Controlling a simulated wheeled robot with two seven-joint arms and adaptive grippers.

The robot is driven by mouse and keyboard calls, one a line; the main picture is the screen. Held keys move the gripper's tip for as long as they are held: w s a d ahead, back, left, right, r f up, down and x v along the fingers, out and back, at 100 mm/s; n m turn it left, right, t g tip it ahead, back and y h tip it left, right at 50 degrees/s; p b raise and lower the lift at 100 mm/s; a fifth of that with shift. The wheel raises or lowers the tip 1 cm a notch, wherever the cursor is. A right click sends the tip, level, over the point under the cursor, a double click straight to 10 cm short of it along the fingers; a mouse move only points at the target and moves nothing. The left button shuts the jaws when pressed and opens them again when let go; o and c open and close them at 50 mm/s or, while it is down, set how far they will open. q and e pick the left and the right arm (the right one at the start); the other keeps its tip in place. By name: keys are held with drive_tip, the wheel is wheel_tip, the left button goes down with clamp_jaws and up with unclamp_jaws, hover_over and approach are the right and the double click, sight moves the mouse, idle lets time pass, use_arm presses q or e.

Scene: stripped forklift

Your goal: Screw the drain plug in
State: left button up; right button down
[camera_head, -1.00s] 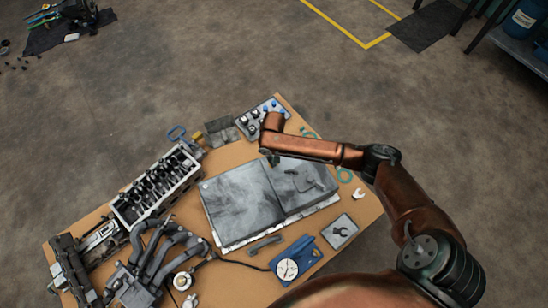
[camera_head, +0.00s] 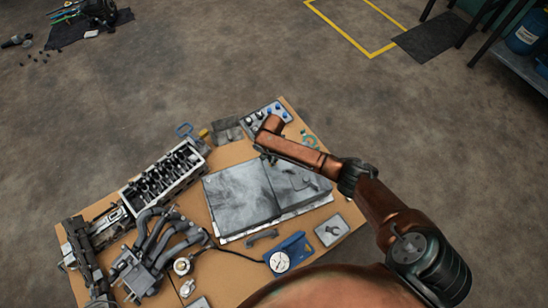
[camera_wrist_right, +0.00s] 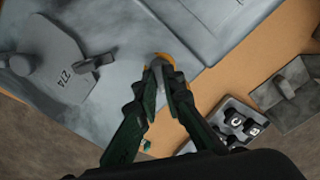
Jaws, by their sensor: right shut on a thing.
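The grey oil pan (camera_head: 240,197) lies flat on the table, its two broad faces showing. My right gripper (camera_head: 268,157) is over its far edge, mostly hidden under my copper arm. In the right wrist view my right gripper (camera_wrist_right: 168,72) points at the pan's grey surface (camera_wrist_right: 180,22), its fingers closed on a small pale piece (camera_wrist_right: 161,63), probably the drain plug. A yellow-orange ring shows around the tips. The plug's thread and any hole are hidden, so I cannot tell whether it is seated. My left gripper is not in view.
A tray of small parts (camera_head: 265,114) stands at the table's far corner. An engine head (camera_head: 165,175) and manifold (camera_head: 155,245) fill the left. A blue gauge device (camera_head: 290,253) is at the front.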

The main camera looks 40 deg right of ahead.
drive_tip(key=m+p, duration=0.1)
drive_tip(key=m, duration=0.1)
drive_tip(key=m+p, duration=0.1)
drive_tip(key=shift+r+m+p, duration=0.25)
drive_tip(key=shift+m+p, duration=0.1)
drive_tip(key=shift+m, duration=0.05)
drive_tip(key=shift+f+m+p, duration=0.15)
drive_tip(key=shift+m+p, duration=0.25)
drive_tip(key=shift+m, duration=0.7)
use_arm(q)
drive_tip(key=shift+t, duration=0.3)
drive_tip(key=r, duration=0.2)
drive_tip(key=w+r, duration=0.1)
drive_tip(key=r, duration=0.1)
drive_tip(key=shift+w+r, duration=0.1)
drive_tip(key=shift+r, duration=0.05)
use_arm(e)
drive_tip(key=shift+s+d+f+m, duration=0.1)
drive_tip(key=shift+f+m, duration=0.1)
drive_tip(key=shift+m, duration=0.1)
drive_tip(key=shift+r+m+p, duration=0.2)
drive_tip(key=shift+m+p, duration=0.35)
drive_tip(key=shift+m, duration=1.25)
drive_tip(key=shift+f+m, duration=0.25)
drive_tip(key=shift+m, duration=0.45)
drive_tip(key=c, duration=2.2)
unclamp_jaws()
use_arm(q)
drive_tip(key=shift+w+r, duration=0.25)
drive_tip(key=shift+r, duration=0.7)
